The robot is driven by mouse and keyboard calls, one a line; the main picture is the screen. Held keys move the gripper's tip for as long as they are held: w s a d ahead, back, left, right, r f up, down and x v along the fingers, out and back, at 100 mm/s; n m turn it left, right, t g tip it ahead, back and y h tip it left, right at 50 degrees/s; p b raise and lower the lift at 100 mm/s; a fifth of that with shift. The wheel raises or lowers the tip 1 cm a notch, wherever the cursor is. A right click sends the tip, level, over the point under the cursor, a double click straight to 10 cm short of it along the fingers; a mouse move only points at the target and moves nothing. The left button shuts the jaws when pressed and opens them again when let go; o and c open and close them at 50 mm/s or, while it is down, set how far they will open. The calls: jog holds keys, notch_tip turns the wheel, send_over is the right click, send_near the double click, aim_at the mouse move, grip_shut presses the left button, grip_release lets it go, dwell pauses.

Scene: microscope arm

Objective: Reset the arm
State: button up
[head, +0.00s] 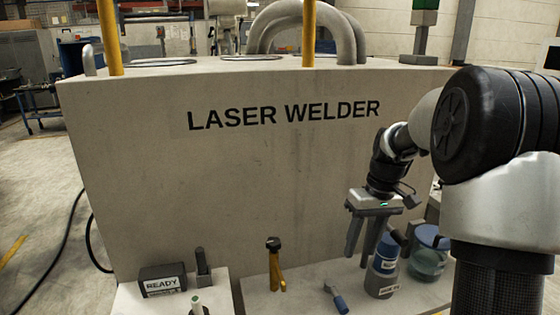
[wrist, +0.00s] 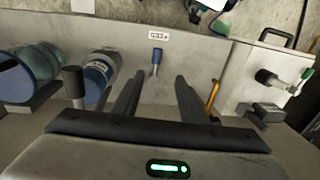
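My gripper (head: 361,256) hangs in front of the large grey laser welder housing (head: 270,180), fingers pointing down. In the wrist view my gripper (wrist: 158,78) has its two dark fingers apart with nothing between them. A blue-handled tool (head: 335,298) lies on the ledge below and to the left; it also shows beyond the fingertips in the wrist view (wrist: 156,62). A yellow tool with a dark head (head: 275,266) stands farther left; its yellow part (wrist: 212,96) shows right of the fingers. I cannot tell which thing, other than my own, the task calls the arm.
At left are a dark box marked READY (head: 161,281), a dark upright piece (head: 202,268) and a white green-topped cylinder (head: 197,306).

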jog(key=s+a+r+t+h, duration=0.2)
jog(key=s+a+r, duration=0.4)
jog(key=s+r, duration=0.45)
jog(key=s+a+m+t, duration=0.2)
jog(key=s+a+t, duration=0.2)
jog(key=s, duration=0.9)
notch_tip(320, 180, up, 16)
jog(key=p, duration=1.6)
jog(key=shift+w, duration=0.15)
jog(key=shift+d+r, duration=0.1)
jog(key=shift+r, duration=0.15)
jog(key=shift+c, duration=1)
jog(key=shift+f, duration=0.1)
